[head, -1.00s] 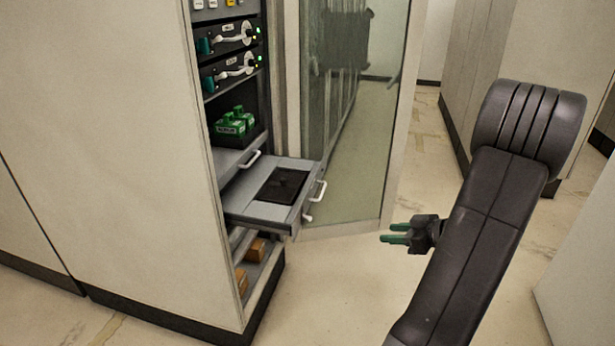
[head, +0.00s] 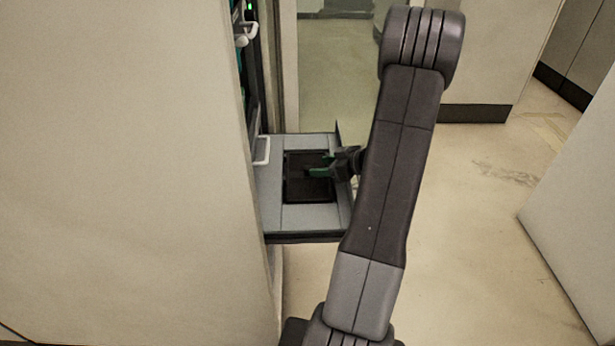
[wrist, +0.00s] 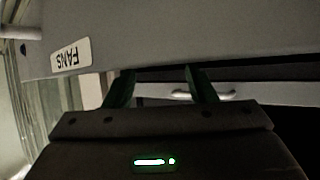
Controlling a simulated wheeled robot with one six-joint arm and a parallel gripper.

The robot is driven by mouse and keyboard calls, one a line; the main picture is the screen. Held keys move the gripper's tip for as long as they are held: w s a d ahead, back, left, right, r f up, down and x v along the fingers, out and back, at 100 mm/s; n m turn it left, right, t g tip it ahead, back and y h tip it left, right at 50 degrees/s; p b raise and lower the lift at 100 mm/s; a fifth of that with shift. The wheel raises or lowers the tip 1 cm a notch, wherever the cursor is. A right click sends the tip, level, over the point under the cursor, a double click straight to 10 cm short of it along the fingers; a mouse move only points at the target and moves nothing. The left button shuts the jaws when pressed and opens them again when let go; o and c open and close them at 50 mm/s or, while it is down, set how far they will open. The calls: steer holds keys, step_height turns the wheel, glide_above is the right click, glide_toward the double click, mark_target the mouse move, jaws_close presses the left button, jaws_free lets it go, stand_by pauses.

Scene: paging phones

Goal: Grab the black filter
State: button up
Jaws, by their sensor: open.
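The black filter (head: 304,190) is a dark, flat square set in the top of the grey pulled-out drawer (head: 305,218) in the head view. My gripper (head: 316,171) reaches in from the right, and its green fingertips overlap the filter in the picture. I cannot tell how far above the filter they are. In the wrist view my gripper (wrist: 160,72) has its two green fingers apart with nothing seen between them. The filter cannot be made out clearly there. My arm hides the drawer's right front corner in the head view.
The tall beige cabinet (head: 120,170) stands left of the drawer. A white handle (head: 262,151) sits by the cabinet opening. In the wrist view a grey panel (wrist: 190,40) with a FANS label (wrist: 70,57) is close ahead. Open floor (head: 465,230) lies to the right.

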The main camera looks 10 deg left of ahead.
mark_target(301, 188)
steer(key=shift+x, duration=1.95)
steer(key=shift+s, duration=0.25)
steer(key=c, duration=1.1)
